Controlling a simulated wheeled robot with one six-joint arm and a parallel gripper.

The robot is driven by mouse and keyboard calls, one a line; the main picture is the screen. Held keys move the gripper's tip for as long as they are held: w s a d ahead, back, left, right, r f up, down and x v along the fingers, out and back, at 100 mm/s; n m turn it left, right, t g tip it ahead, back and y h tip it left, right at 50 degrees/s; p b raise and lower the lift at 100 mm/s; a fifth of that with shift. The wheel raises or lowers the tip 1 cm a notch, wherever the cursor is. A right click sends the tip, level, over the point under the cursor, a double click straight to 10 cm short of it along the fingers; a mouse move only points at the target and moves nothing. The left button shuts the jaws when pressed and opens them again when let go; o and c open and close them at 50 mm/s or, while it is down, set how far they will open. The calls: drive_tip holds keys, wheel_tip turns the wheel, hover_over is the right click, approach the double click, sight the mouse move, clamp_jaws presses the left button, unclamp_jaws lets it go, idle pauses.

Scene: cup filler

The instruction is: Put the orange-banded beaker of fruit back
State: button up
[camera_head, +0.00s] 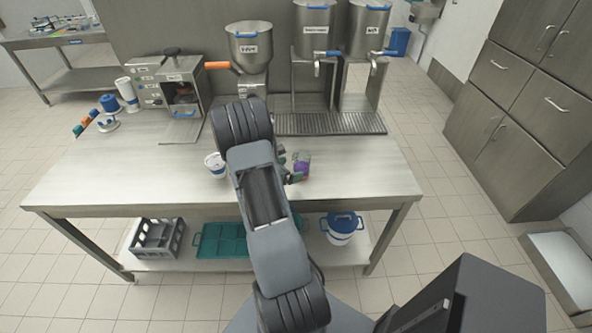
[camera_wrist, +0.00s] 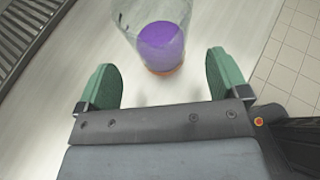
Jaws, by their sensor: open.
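A clear beaker (camera_head: 302,163) with purple contents stands on the steel table, right of my forearm. In the wrist view the beaker (camera_wrist: 160,43) shows an orange band low on its side; its top is cut off by the frame edge. My gripper (camera_head: 290,167) is open, with its green fingers pointing at the beaker from the left. In the wrist view my gripper (camera_wrist: 163,74) has the beaker just ahead of and between its fingertips, with a gap on both sides. The gripper holds nothing.
A white cup (camera_head: 215,164) stands left of my arm. A hopper (camera_head: 249,45), two tapped tanks (camera_head: 314,30) and a drip grate (camera_head: 330,123) line the back. A machine (camera_head: 181,88) stands back left. The table's right front (camera_head: 370,175) is clear.

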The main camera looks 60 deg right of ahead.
drive_tip(key=b+v, duration=0.1)
drive_tip(key=v, duration=0.6)
drive_tip(key=shift+w+a, duration=0.1)
drive_tip(key=shift+a, duration=0.2)
drive_tip(key=shift+w+a+r, duration=0.1)
drive_tip(key=shift+a+r, duration=0.35)
drive_tip(key=s+a+r+m+t+y, duration=0.1)
drive_tip(key=a+r+m+t+y, duration=0.2)
drive_tip(key=a, duration=0.7)
drive_tip(key=s+a+r+m+t+y, duration=0.2)
drive_tip(key=a+r+m+y, duration=0.3)
drive_tip(key=a, duration=0.5)
drive_tip(key=s+a+r+m+t+y, duration=0.2)
drive_tip(key=a+r+m, duration=0.4)
drive_tip(key=a, duration=0.5)
drive_tip(key=t+y, duration=0.1)
drive_tip(key=y, duration=0.1)
drive_tip(key=shift+r+m+t+y, duration=0.15)
drive_tip(key=shift+m+t+y, duration=0.15)
